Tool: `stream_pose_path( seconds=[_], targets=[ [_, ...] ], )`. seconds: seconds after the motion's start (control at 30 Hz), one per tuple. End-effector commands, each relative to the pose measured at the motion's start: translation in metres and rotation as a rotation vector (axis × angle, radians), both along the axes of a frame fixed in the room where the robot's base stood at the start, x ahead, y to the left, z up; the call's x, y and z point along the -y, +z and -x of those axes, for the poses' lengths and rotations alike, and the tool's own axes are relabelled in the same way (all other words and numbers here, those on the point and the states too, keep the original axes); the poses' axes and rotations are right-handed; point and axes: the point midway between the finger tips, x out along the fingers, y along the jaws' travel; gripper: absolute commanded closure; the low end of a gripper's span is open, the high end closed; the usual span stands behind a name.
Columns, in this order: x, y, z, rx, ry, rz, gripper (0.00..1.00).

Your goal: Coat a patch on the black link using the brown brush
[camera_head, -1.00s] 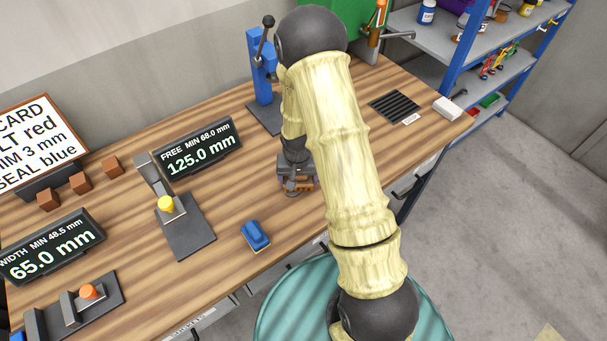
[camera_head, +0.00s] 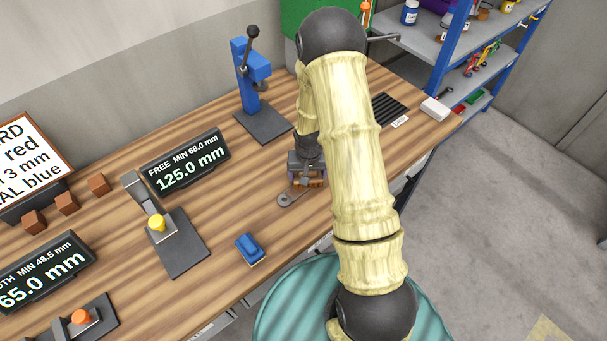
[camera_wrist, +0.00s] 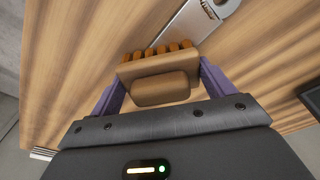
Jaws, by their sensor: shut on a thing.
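My gripper (camera_head: 307,172) is shut on the brown brush, low over the bench. In the wrist view the gripper's purple fingers (camera_wrist: 160,82) hold the brush's brown block (camera_wrist: 160,88) from both sides. Its row of orange-brown bristles (camera_wrist: 158,50) points away from the palm. A flat link with a round hole in its end lies on the bench just beyond the bristles (camera_wrist: 188,26); it looks grey rather than black. In the head view its holed end (camera_head: 287,198) shows left of the gripper, and the rest is hidden. I cannot tell whether the bristles touch it.
A blue press (camera_head: 247,80) stands behind the gripper. A black slotted rack (camera_head: 388,108) and a white block (camera_head: 435,108) lie to the right.

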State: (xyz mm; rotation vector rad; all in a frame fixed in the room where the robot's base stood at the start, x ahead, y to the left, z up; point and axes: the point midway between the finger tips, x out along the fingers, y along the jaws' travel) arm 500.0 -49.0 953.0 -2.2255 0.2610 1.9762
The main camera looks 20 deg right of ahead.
Motion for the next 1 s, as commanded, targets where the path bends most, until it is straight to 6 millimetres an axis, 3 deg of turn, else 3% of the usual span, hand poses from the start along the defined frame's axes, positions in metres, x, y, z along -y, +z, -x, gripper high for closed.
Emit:
stream_pose_path(
  seconds=[0.17,0.7,1.0],
  targets=[
    [0.001,0.025,-0.001,0.004,0.005,0.001,0.40],
    [-0.003,0.071,-0.001,0.001,0.011,0.001,0.40],
    [0.001,0.080,0.000,0.001,0.005,0.000,0.40]
  ],
)
